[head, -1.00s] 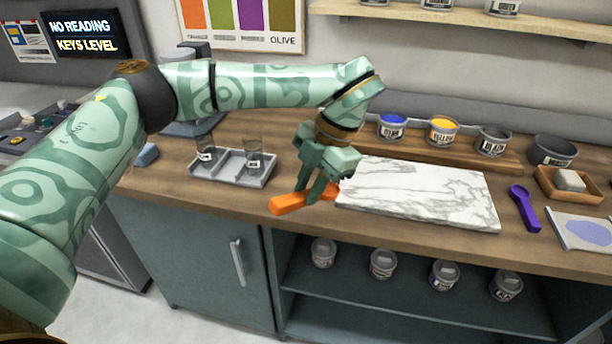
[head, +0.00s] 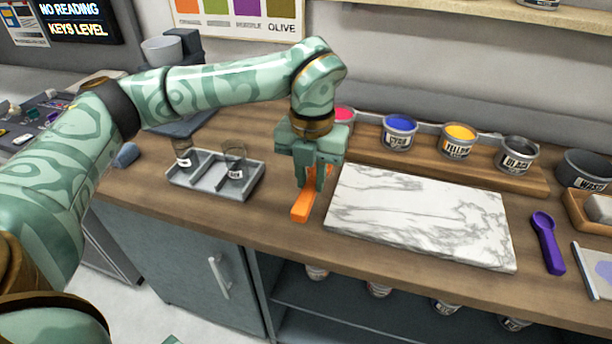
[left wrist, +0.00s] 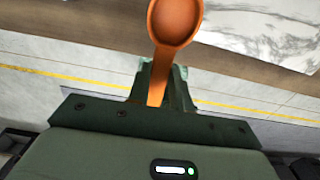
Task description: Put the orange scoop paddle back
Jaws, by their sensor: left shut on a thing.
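The orange scoop paddle (head: 302,207) is in my left gripper (head: 316,183), beside the left edge of the white marble slab. Its visible orange end points toward the counter's front edge in the head view. In the left wrist view my left gripper (left wrist: 160,88) is shut on the paddle's handle, and the round scoop bowl (left wrist: 175,22) extends beyond the fingers. The head view does not clearly show whether the paddle touches the counter. My right gripper is not in view.
The marble slab (head: 420,217) lies on the wooden counter (head: 270,222). A grey tray (head: 205,190) with two glasses stands left. Ink pots, including blue (head: 398,132) and yellow (head: 458,141), line a wooden riser (head: 430,166) behind. A purple scoop (head: 548,243) lies at right.

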